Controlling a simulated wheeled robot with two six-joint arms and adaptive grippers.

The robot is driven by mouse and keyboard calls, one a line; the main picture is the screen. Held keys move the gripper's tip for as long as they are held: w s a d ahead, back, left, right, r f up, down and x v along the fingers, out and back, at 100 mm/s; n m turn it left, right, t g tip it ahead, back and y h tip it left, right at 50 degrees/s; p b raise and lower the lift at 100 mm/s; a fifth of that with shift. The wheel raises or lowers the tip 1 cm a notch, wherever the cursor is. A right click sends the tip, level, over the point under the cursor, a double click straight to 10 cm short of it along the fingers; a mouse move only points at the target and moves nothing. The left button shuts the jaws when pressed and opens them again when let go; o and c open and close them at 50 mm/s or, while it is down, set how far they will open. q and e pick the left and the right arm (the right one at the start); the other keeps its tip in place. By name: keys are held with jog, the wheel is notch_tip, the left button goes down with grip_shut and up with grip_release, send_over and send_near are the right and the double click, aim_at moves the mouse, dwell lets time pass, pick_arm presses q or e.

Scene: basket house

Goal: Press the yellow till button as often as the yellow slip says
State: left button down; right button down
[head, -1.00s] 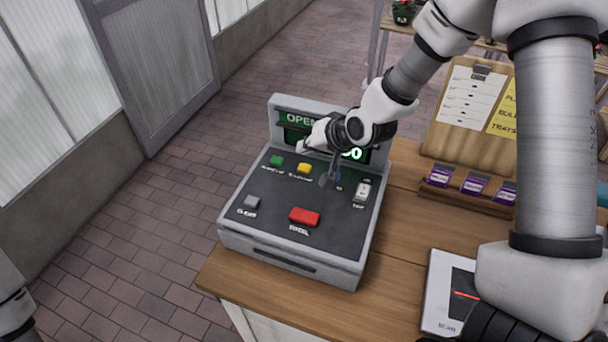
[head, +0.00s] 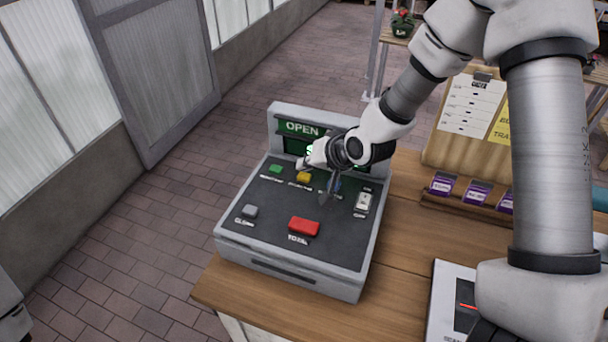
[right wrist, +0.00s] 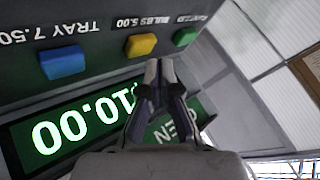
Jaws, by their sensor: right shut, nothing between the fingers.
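The grey till (head: 290,262) stands on the wooden counter. Its yellow button (head: 303,177) lies in the back row between the green and blue buttons. In the right wrist view the yellow button (right wrist: 141,44) is labelled BULBS 5.00, upside down. The lit display (right wrist: 70,128) appears to read 10.00. The yellow slip (head: 501,125) is partly hidden by my right arm.
A red button (head: 304,226), a grey button (head: 249,211) and a white switch (head: 363,202) are on the panel. Purple packets (head: 475,192) sit below the wooden clipboard (head: 440,150). A scanner pad (head: 445,300) lies at the front right.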

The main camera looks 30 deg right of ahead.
aim_at(307, 176)
jog(key=shift+f, duration=0.1)
dwell(0.6)
jog(key=shift+f, duration=0.35)
jog(key=shift+f+b, duration=0.45)
jog(key=shift+b, duration=0.15)
dwell(0.4)
jog(key=shift+r+p, duration=0.8)
jog(key=shift+r, duration=0.1)
notch_tip(307, 176, up, 5)
jog(key=p, duration=0.4)
jog(key=shift+r, duration=0.1)
